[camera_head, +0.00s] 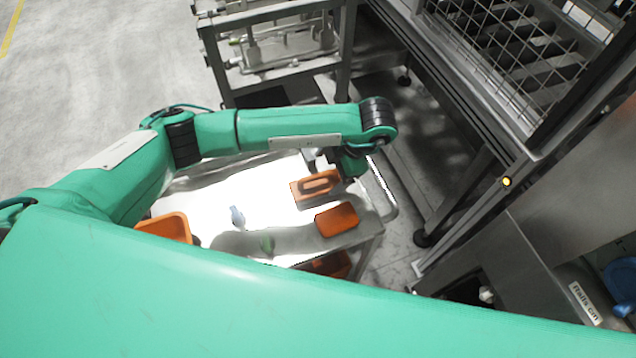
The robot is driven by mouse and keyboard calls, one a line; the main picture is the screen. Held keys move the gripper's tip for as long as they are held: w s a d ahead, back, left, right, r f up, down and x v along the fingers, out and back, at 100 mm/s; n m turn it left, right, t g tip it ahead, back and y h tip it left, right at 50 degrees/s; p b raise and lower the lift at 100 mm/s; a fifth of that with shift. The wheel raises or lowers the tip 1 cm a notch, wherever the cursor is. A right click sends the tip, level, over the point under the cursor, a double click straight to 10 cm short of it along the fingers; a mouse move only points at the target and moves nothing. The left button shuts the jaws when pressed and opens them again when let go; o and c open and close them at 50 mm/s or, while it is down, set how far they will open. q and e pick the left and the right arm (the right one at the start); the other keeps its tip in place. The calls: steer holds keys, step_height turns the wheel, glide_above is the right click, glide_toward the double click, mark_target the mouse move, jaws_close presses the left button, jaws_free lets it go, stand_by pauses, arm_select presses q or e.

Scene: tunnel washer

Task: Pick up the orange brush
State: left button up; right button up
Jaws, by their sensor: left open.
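An orange brush (303,192) with a raised loop-like handle lies on the white, brightly lit table top (285,171), near its right end. My left gripper (335,168) hangs from the end of the green arm just above and behind the brush, at its right end. Its jaws are open, and nothing shows held between them. The wrist partly hides the fingers, so I cannot tell whether they touch the brush. My right gripper is not in view.
An orange block (337,219) lies just in front of the brush. An orange bin (167,228), a small blue-grey item (237,216) and a green item (267,243) are further left. A metal machine frame (480,180) stands at right. My green body hides the foreground.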

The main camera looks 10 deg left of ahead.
mark_target(316, 185)
arm_select(q)
steer(key=shift+s+a+f, duration=0.2)
steer(key=shift+a+f, duration=0.1)
steer(key=shift+f, duration=0.25)
steer(key=shift+s+a+f+p, duration=0.25)
steer(key=shift+a+f, duration=0.15)
steer(key=shift+f, duration=0.25)
steer(key=shift+s+a+f+p, duration=0.2)
steer(key=shift+a+f, duration=0.2)
steer(key=shift+f, duration=0.2)
steer(key=shift+x, duration=1.05)
steer(key=shift+w, duration=0.1)
steer(key=c, duration=1.2)
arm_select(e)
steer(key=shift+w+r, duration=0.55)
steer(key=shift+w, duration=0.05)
arm_select(q)
steer(key=shift+o, duration=0.2)
step_height(316, 185, up, 20)
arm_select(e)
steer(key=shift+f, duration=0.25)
